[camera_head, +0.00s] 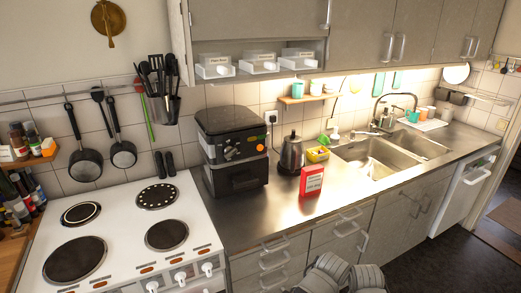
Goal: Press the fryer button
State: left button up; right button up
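The fryer (222,122) is a black, boxy appliance on the steel counter, just right of the white stove. A round orange button (260,147) sits on the right part of that panel, uncovered. A drawer-like lower front (248,178) looks closed. Two grey ribbed parts at the bottom edge look like my own arms. No gripper fingers can be made out, and nothing of mine is near the fryer.
A white stove (125,222) with several hotplates stands left. A double sink (372,165) lies further right. The counter (262,215) in front of the fryer is clear.

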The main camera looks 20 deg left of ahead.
pick_arm(q)
grip_shut()
dwell(0.8)
dwell(0.4)
